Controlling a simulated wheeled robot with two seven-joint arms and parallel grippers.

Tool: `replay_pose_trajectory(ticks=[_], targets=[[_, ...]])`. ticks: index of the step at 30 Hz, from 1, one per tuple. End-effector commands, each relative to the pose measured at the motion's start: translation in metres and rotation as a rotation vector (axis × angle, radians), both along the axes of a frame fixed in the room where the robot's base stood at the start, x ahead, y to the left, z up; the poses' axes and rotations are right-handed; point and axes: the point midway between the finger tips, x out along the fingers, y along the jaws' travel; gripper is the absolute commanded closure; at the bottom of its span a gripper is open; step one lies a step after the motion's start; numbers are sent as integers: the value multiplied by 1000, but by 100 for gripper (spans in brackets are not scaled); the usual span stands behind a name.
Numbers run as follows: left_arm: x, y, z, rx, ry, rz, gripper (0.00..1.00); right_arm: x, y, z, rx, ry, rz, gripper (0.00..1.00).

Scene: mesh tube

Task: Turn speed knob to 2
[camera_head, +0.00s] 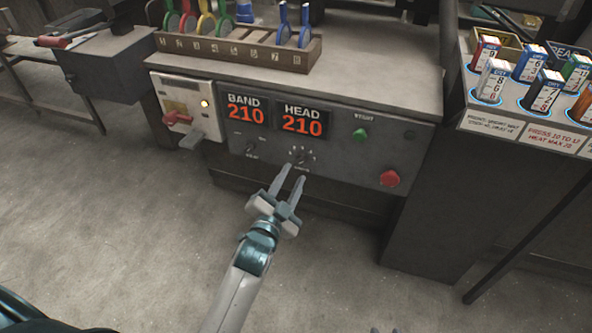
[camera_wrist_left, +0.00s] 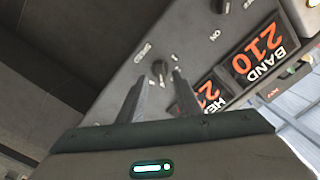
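The speed knob (camera_head: 301,156) is a small dark knob on the grey front panel, below the HEAD display, with light marks around it. In the left wrist view the knob (camera_wrist_left: 160,70) shows between the tips of my two fingers, with the word SPEED beside it. My left gripper (camera_head: 293,172) is open and empty, with its fingertips just below the knob in the head view. I cannot tell whether they touch it. The number it points to is too small to read. Only two separated fingertips of my right gripper (camera_head: 385,330) show at the bottom edge.
A second dark knob (camera_head: 250,148) sits left of the speed knob. The BAND display (camera_head: 246,109) and HEAD display (camera_head: 302,122) both read 210. A green button (camera_head: 360,134) and red button (camera_head: 389,179) are to the right. A red-handled switch (camera_head: 177,118) is at left.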

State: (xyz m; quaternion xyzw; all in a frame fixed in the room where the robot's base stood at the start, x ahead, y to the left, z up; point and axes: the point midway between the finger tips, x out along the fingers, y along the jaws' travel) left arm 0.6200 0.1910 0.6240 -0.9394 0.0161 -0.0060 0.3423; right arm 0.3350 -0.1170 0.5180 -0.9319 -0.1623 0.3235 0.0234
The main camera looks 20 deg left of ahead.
Motion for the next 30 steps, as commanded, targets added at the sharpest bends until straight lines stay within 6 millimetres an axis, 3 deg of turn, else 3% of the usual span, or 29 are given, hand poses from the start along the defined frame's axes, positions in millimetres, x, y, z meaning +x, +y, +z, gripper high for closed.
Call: replay_pose_trajectory(ticks=[3, 9, 20, 21, 25, 30], targets=[[18, 0, 0, -1, -1, 1, 69, 4, 2, 4, 9, -33, 0, 69], [34, -1, 0, -1, 1, 1, 69, 9, 5, 9, 18, -71, -1, 69], [38, -1, 0, -1, 1, 1, 69, 10, 6, 11, 21, -81, -1, 69], [38, -1, 0, -1, 1, 1, 71, 10, 6, 11, 21, -81, -1, 69], [38, -1, 0, -1, 0, 0, 100, 10, 6, 11, 20, -81, 0, 69], [38, -1, 0, -1, 0, 0, 100, 10, 6, 11, 19, -80, 0, 69]])
